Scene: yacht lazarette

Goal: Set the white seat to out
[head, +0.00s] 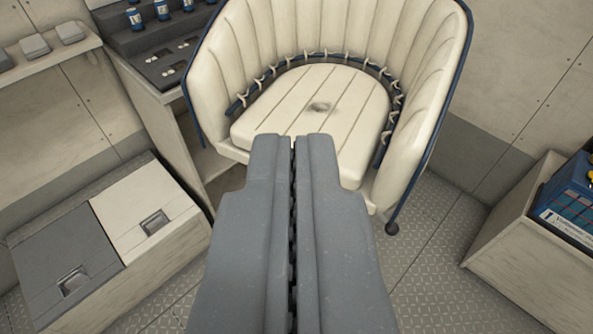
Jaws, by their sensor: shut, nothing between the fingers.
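The white seat (318,105) is a cream cushion with plank-like seams and a dark spot near its middle. It sits inside a curved, padded backrest (415,60) with dark blue piping and a row of laces along the join. My gripper (293,140) is shut and empty, pointing at the front edge of the seat from the near side. It hides part of the seat's front edge and the floor below. I cannot tell whether the fingertips touch the seat.
A low locker with a grey lid (65,265) and a white lid (145,210) stands at left. A dark panel (155,50) on a console is behind it. A wooden bin (530,240) holding a blue box (570,200) stands at right. Metal floor (435,260) is clear between.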

